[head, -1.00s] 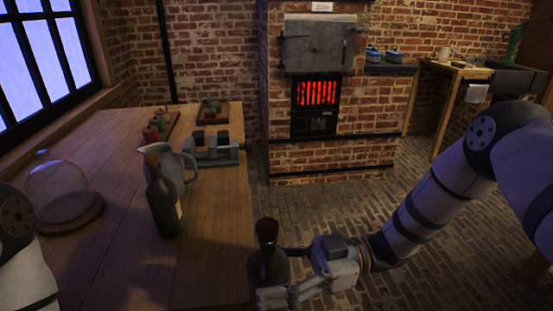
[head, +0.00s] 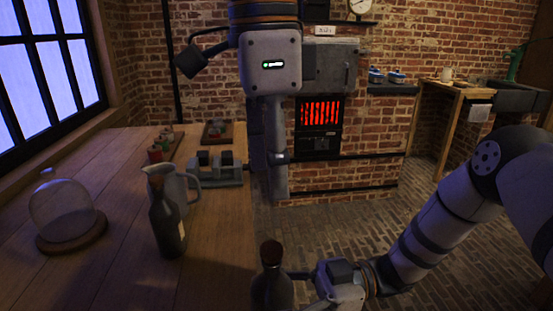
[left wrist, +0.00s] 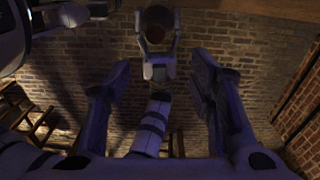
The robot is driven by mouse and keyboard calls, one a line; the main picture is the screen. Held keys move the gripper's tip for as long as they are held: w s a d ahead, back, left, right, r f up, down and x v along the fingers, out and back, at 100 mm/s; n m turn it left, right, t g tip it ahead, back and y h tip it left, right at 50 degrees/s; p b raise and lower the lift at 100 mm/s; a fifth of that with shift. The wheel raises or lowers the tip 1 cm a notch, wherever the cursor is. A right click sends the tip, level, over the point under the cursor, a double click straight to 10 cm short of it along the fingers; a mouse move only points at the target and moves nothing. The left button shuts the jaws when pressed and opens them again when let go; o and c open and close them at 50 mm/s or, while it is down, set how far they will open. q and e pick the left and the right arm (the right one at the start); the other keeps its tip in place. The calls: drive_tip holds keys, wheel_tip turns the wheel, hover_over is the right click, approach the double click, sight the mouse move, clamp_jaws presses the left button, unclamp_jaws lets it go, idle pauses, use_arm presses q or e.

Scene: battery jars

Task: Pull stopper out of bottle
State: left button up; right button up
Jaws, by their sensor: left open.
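A dark bottle (head: 272,291) with a reddish-brown stopper (head: 271,250) in its neck stands upright at the bottom of the head view, beside the table's right edge. My right gripper (left wrist: 157,22) is shut around the bottle's body; its lower part is cut off in the head view. In the left wrist view the stopper (left wrist: 155,35) faces me, above the right gripper's body. My left gripper (head: 268,182) hangs pointing down, open and empty, above and beyond the bottle. Its two fingers show apart in the left wrist view (left wrist: 160,78), with nothing between them touching.
On the wooden table (head: 110,220) stand another dark bottle (head: 168,232), a grey pitcher (head: 180,188), a glass dome (head: 64,212) and a grey metal device (head: 217,168). Small jars sit farther back. A brick stove (head: 320,112) glows behind.

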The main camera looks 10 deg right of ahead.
sight(275, 246)
use_arm(q)
drive_tip(key=shift+y, duration=0.3)
drive_tip(key=f, duration=1.1)
drive_tip(key=shift+s+f, duration=0.15)
drive_tip(key=shift+s, duration=0.2)
clamp_jaws()
drive_tip(key=shift+d+r, duration=0.1)
drive_tip(key=shift+r, duration=1.05)
drive_tip(key=shift+r, duration=1.95)
